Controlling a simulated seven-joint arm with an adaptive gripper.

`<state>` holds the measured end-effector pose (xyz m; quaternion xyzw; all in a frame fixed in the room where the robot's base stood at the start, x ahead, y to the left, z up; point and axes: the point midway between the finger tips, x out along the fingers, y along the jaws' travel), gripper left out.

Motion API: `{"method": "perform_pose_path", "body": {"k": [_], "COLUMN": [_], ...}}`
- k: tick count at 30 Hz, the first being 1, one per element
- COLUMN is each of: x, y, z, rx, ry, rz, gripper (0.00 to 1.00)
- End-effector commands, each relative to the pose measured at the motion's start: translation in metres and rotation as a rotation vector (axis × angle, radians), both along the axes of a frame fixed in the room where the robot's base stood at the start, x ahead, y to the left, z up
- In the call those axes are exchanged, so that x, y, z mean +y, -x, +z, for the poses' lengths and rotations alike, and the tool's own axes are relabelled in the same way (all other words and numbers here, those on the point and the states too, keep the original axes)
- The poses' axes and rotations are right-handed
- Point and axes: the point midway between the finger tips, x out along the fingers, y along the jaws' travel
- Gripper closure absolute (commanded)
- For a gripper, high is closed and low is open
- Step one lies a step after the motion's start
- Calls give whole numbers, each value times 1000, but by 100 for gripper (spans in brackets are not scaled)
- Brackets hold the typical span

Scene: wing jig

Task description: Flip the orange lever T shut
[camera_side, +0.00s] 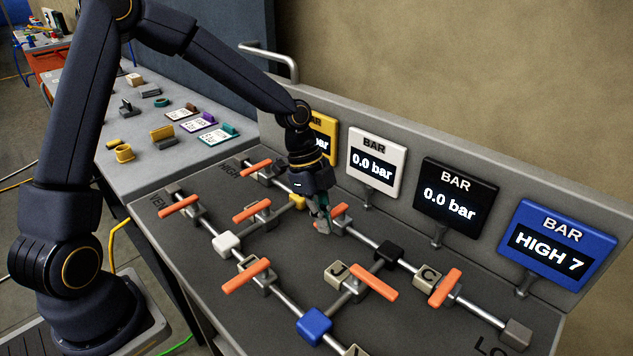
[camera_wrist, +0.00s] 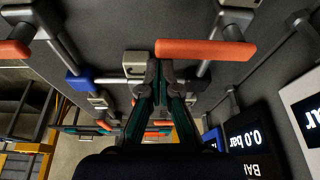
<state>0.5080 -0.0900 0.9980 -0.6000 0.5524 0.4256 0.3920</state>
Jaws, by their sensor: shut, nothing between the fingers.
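My gripper (camera_side: 322,226) is shut and empty, low over the panel beside an orange lever (camera_side: 340,210) between the yellow block and the black block. In the wrist view the shut fingertips (camera_wrist: 160,72) are close to an orange lever (camera_wrist: 205,49) lying across the picture; I cannot tell whether they touch it. No letter T is readable, so I cannot tell which lever is T. Other orange levers are at the C plate (camera_side: 444,287), beside the J plate (camera_side: 374,281), and at the left (camera_side: 246,275). My gripper hides part of the pipe near it.
Pipes join a white block (camera_side: 226,243), a yellow block (camera_side: 298,202), a black block (camera_side: 388,251) and a blue block (camera_side: 313,326). Gauges stand behind: white (camera_side: 376,160) and black (camera_side: 455,202) read 0.0 bar; blue (camera_side: 552,246) reads HIGH 7. The yellow gauge (camera_side: 322,128) is partly hidden.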

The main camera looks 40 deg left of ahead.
Motion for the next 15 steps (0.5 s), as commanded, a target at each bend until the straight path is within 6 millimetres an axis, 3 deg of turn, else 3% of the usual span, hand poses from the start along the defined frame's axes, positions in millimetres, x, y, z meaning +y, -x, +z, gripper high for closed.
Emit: {"method": "perform_pose_path", "body": {"k": [15], "x": [5], "y": [1], "z": [0], "rx": [1], "ry": [-2], "rz": [4], "gripper": [100]}}
